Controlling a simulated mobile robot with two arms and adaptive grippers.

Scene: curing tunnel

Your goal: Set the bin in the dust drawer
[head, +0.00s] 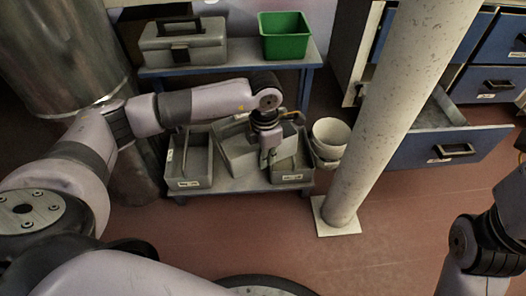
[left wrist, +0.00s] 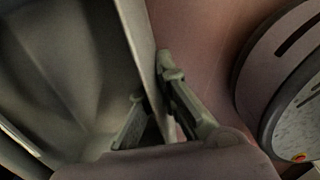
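A grey open bin (head: 239,160) is at the lower shelf, tilted between two other grey bins. My left gripper (head: 268,157) is at its right-hand side. In the left wrist view the fingers (left wrist: 158,105) lie on either side of the bin's thin wall (left wrist: 138,35), close against it, one inside and one outside. Whether the bin's base touches the shelf is hidden. An open blue-fronted drawer (head: 452,147) with a grey inside stands out from the cabinet at the right. My right arm enters at the right edge; its gripper is out of the picture.
Grey bins stand at the left (head: 188,183) and right (head: 292,175) of the lower shelf. A toolbox (head: 184,45) and green bin (head: 285,37) are on top. White buckets (head: 330,132) and a thick pale post (head: 392,110) stand between shelf and drawer. The front floor is clear.

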